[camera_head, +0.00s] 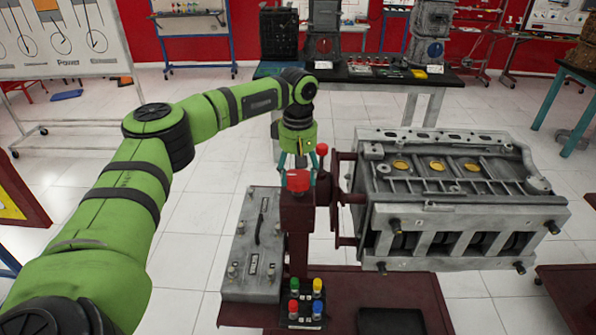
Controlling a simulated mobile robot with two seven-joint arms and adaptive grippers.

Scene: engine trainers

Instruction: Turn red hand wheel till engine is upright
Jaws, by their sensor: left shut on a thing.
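The grey engine block (455,195) hangs from the right side of the dark red stand (299,235). Its upper face, with several round gold pieces, points up; its near face has large openings. It looks roughly level. My left gripper (298,168), with teal fingers, points down at the top of the stand. A red round part (298,181), apparently the hand wheel, shows at the fingertips. The gripper appears shut on it; the fingers partly hide the contact. A small red knob (322,149) shows just right of the gripper. My right gripper is not in view.
A grey control box (250,245) stands left of the stand. Coloured buttons (306,302) and a black tray (391,321) are on the dark red base in front. A black-topped table (380,78) with machines is behind. White floor is open at left.

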